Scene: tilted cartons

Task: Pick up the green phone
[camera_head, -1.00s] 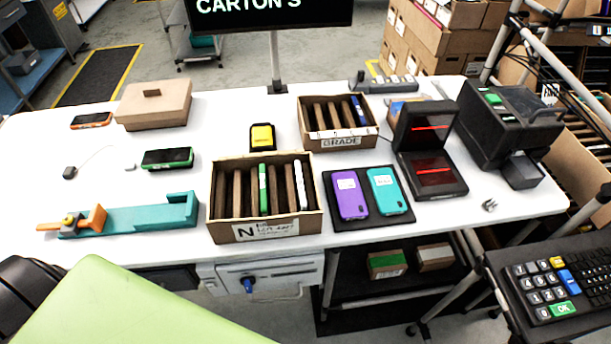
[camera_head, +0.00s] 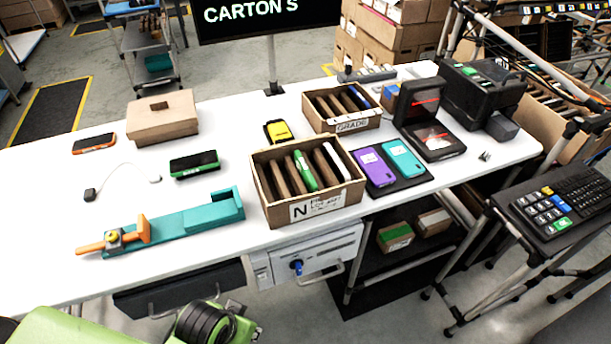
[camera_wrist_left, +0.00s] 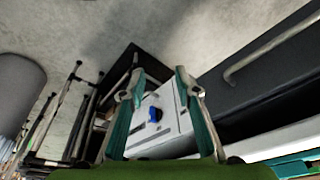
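A green phone (camera_head: 305,171) stands on edge in a slot of the front carton (camera_head: 317,208), between brown dividers and left of a white phone. The carton sits tilted on the table. Another phone, dark-faced with a green edge (camera_head: 194,164), lies flat on the table to the left of the carton. My left gripper is in the left wrist view (camera_wrist_left: 160,76), with its two teal fingers apart and nothing between them. It is below the tabletop, facing the white drawer unit (camera_wrist_left: 172,122). My right gripper is in neither view.
A teal and orange fixture (camera_head: 170,229) lies along the front left. Purple and teal phones lie on a dark mat (camera_head: 384,188) right of the carton. A second carton (camera_head: 345,122) and a brown box (camera_head: 162,128) stand behind.

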